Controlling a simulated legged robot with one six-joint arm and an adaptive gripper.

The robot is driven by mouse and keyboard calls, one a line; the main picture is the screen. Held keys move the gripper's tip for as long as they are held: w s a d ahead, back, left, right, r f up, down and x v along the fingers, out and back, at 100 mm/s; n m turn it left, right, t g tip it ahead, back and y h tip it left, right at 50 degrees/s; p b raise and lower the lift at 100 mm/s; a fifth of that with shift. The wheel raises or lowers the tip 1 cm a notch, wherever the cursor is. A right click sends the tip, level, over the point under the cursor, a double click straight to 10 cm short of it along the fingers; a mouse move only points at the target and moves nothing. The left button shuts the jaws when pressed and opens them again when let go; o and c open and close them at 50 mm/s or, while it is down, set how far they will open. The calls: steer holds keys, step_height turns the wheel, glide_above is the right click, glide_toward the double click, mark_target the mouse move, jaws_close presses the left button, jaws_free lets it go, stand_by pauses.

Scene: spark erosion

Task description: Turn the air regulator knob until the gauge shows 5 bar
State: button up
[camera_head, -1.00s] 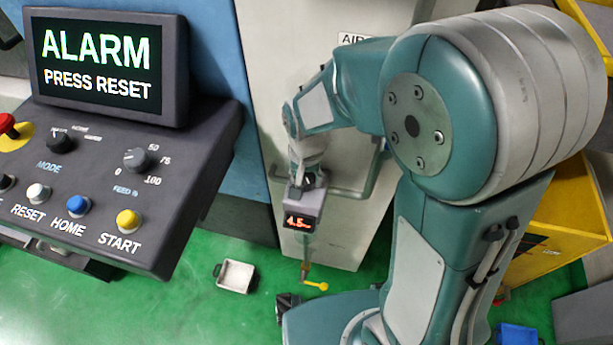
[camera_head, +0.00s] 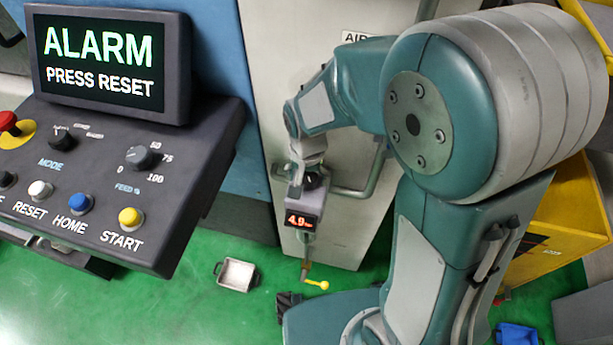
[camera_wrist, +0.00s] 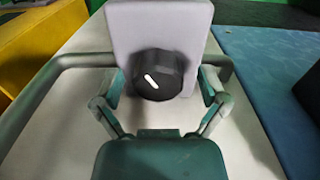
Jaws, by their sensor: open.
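The air regulator is a light grey block with a gauge display (camera_head: 302,222) whose lit orange digits read 4.9. Its black round knob (camera_wrist: 158,75) carries a white pointer line, which tilts toward the upper left in the wrist view. My gripper (camera_wrist: 161,83) has its two fingers spread, one on each side of the knob. I cannot tell whether either finger touches it. In the head view my gripper (camera_head: 311,176) is at the top of the regulator, and the knob is mostly hidden there.
A grey pipe rail (camera_head: 355,185) runs close beside the regulator on the pale cabinet (camera_head: 330,245). A control panel (camera_head: 100,190) stands at the left, with an ALARM PRESS RESET screen (camera_head: 108,65) above it. A small white tray (camera_head: 236,274) lies on the green floor.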

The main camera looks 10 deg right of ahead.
mark_target(306, 176)
steer(key=shift+r, duration=0.1)
step_height(306, 176, up, 12)
stand_by(0.4)
steer(key=shift+a+f, duration=0.1)
steer(key=shift+f, duration=0.1)
